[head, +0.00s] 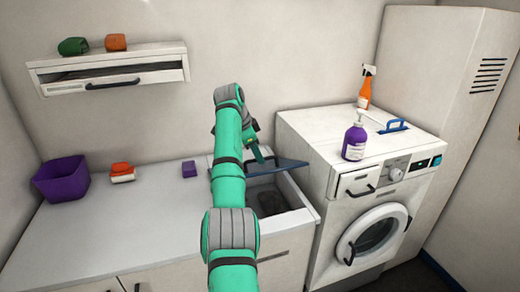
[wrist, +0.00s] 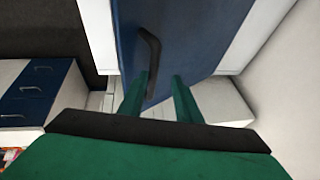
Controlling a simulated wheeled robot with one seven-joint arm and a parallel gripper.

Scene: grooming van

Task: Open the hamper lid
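The hamper lid is a dark blue panel (head: 277,165), raised and tilted above an open bin (head: 292,196) in the counter at the right end. In the wrist view the blue lid (wrist: 185,35) fills the upper middle, with a dark bar handle (wrist: 150,50) on its face. My gripper (head: 258,152) is at the lid, partly hidden behind my arm in the head view. In the wrist view my gripper (wrist: 159,77) has its two green fingers spread, with the lower end of the handle between them, nearer the left finger. Whether a finger touches the lid is unclear.
A white washing machine (head: 340,215) stands right of the bin, bearing a purple pump bottle (head: 354,142), an orange spray bottle (head: 365,92) and a blue handle (head: 394,125). A purple tub (head: 62,180) and small items stand on the counter. A wall shelf (head: 60,78) hangs above.

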